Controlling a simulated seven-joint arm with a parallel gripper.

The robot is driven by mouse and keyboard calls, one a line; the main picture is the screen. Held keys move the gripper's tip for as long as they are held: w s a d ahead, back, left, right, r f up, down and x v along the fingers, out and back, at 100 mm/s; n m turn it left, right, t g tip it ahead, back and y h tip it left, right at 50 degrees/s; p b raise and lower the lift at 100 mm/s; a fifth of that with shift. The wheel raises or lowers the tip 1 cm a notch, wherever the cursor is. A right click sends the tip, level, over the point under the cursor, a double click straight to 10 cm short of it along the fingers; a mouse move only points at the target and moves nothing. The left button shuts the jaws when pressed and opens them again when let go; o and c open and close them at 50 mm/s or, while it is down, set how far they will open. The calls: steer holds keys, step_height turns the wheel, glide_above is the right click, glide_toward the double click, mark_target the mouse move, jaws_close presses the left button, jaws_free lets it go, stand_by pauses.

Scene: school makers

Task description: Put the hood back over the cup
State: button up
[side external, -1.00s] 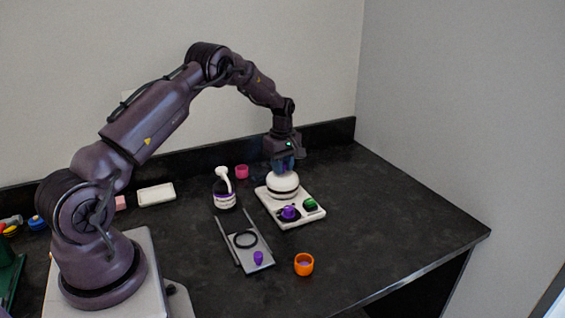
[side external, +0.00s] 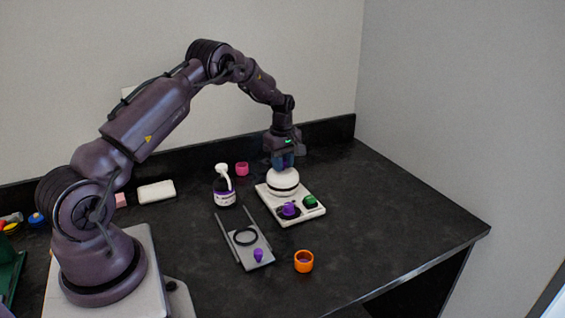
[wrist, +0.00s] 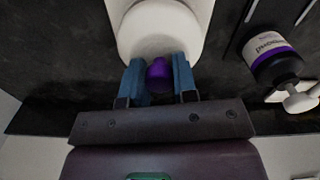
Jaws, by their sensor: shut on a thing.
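In the side view my gripper (side external: 283,166) is directly above the hood. I cannot tell whether the hood touches the tray. Anything beneath it is hidden. An orange cup (side external: 304,263) stands in front of the tray and a pink cup (side external: 242,169) behind it.
The tray's front part holds a purple piece (side external: 289,209) and a green piece (side external: 310,201). A dark bottle with a white pump (side external: 225,190) and a grey holder (side external: 257,256) with a black ring stand left. A white block (side external: 157,191) lies farther left. The right worktop is clear.

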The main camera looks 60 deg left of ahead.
steer(key=shift+f, duration=0.55)
steer(key=o, duration=0.7)
steer(key=shift+r, duration=5.5)
steer(key=shift+m, duration=0.4)
steer(key=s+d+r+m+t, duration=0.2)
steer(key=s+d+r+m, duration=0.3)
steer(key=s+d, duration=0.3)
steer(key=s+d+r+m+t, duration=0.1)
steer(key=s+d+r+m, duration=0.4)
steer(key=d, duration=0.6)
steer(key=s+d+r+m+t, duration=0.2)
steer(key=s+d+r+m, duration=0.4)
steer(key=s+d+m, duration=0.3)
steer(key=shift+s+d+t, duration=0.15)
steer(key=shift+s+d, duration=0.05)
steer(key=shift+s, duration=0.55)
steer(key=shift+s+d+t, duration=0.15)
steer(key=shift+s, duration=0.6)
